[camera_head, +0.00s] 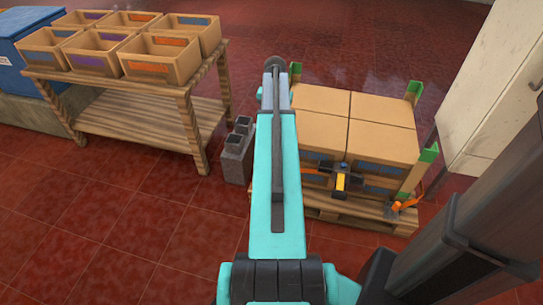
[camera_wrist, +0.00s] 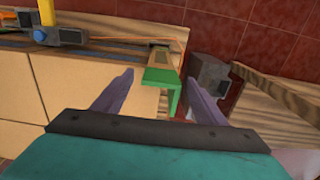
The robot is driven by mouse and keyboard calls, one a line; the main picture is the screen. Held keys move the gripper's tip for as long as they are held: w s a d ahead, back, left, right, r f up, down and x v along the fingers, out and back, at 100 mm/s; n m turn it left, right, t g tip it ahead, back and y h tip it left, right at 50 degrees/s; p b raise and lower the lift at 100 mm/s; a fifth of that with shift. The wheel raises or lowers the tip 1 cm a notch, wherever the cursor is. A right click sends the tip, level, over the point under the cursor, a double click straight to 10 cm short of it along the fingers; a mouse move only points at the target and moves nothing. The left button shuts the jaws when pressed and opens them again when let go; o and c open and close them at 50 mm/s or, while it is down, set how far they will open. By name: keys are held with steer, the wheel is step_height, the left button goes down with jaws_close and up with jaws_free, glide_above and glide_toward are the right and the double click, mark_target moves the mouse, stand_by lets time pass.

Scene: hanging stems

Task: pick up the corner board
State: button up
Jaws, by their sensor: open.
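A corner board with a green top (camera_wrist: 162,80) stands at a corner of the carton stack in the wrist view. My gripper (camera_wrist: 158,88) is open, with one finger on each side of the green top and gaps showing beside it. In the head view my arm hides my gripper's jaws and this board. Other corner boards with green tops show at the near right corner (camera_head: 428,155) and the far right corner (camera_head: 413,92) of the stack. The cartons (camera_head: 320,135) sit on a wooden pallet (camera_head: 345,213).
A strap tool with a yellow handle (camera_head: 341,180) is on the near carton face. Grey blocks (camera_head: 236,155) stand between the pallet and a wooden table (camera_head: 150,115) with several bins. A pale cabinet (camera_head: 495,85) is at right. An orange-handled tool (camera_head: 405,207) lies at the pallet's near right.

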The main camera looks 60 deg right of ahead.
stand_by(0.3)
step_height(320, 180, down, 5)
steer(key=shift+a+f+b, duration=0.1)
steer(key=shift+a+b, duration=0.05)
steer(key=shift+b, duration=0.6)
steer(key=c, duration=1.1)
